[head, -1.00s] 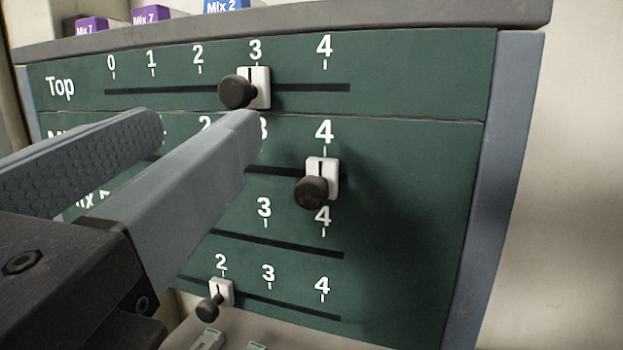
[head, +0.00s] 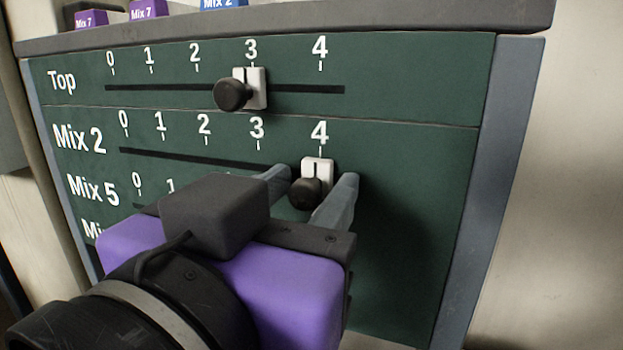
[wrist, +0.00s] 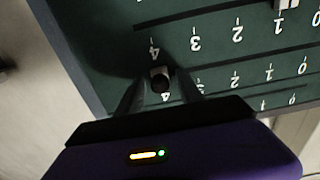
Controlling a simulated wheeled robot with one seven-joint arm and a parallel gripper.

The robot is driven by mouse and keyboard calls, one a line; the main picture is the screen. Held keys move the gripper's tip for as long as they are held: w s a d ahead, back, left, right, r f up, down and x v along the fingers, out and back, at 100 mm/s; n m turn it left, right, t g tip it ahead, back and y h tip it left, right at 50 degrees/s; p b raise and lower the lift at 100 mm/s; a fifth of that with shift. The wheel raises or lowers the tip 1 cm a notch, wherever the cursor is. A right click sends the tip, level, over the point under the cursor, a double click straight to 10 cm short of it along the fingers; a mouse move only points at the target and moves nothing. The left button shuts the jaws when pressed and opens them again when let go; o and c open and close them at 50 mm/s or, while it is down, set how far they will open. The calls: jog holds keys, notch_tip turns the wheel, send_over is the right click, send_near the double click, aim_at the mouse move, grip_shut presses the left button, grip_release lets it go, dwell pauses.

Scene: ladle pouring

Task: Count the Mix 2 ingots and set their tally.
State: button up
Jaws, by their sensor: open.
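The Mix 2 row's slider is a white block (head: 318,168) with a dark round knob (head: 305,193), standing under the 4 mark. My gripper (head: 315,179) is open, with one finger on each side of this knob. In the wrist view, the knob (wrist: 159,78) also sits between the two fingers; I cannot tell whether they touch it. One blue Mix 2 ingot (head: 223,3) is partly visible on top of the cabinet, cut off by the frame's upper edge. Any other Mix 2 ingots are out of view.
The Top row's slider (head: 255,88) stands at 3. Two purple Mix 7 ingots (head: 148,9) sit on the cabinet top (head: 400,20). In the wrist view, a white slider (wrist: 282,5) stands near 1 on the adjoining row. The green panel's right side is clear.

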jog(key=shift+c, duration=0.4)
grip_shut()
dwell(1.1)
